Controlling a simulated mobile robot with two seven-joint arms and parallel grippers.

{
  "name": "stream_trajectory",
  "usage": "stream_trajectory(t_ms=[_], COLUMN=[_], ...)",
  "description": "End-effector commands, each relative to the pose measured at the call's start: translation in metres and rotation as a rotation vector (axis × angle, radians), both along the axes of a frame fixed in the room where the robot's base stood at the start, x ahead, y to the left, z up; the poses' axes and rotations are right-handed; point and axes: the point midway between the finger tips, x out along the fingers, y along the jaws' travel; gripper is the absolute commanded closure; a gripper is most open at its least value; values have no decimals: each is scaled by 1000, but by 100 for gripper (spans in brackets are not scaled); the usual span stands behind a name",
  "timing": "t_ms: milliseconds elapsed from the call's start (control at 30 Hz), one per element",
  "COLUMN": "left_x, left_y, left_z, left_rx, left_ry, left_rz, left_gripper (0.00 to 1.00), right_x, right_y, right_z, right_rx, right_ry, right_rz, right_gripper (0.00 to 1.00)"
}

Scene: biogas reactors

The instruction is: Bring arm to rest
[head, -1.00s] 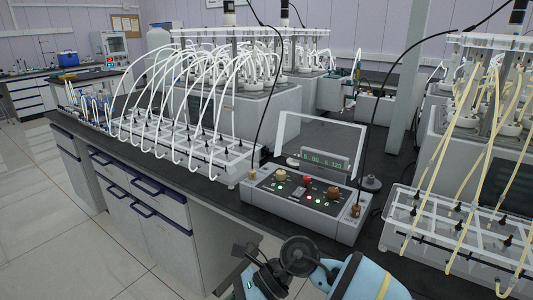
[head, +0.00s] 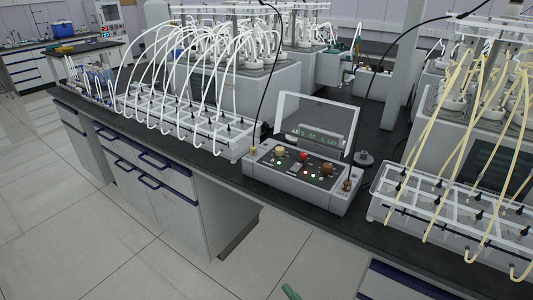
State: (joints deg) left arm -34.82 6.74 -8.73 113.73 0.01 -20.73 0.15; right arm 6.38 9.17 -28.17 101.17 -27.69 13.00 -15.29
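Neither gripper shows in the head view, so I cannot see their state. A small greenish tip (head: 290,291) shows at the bottom edge; I cannot tell what it is.
A white rack with white tubes (head: 185,127) stands left of the box, and a rack with yellowish tubes (head: 450,215) stands to its right. The black bench top (head: 290,207) has cabinets with blue handles (head: 140,165) below. The tiled floor in front is clear.

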Motion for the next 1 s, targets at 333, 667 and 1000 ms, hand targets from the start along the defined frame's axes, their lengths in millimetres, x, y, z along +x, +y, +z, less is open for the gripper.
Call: stream_trajectory(t_ms=[333,667,1000], left_x=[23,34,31], left_y=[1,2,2], left_z=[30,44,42], left_rx=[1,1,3], left_ry=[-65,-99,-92], left_rz=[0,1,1], left_gripper=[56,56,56], right_x=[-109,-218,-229], right_y=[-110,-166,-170], right_z=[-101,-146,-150], right_rx=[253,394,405], right_ry=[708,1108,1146], right_rz=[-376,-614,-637], right_gripper=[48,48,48])
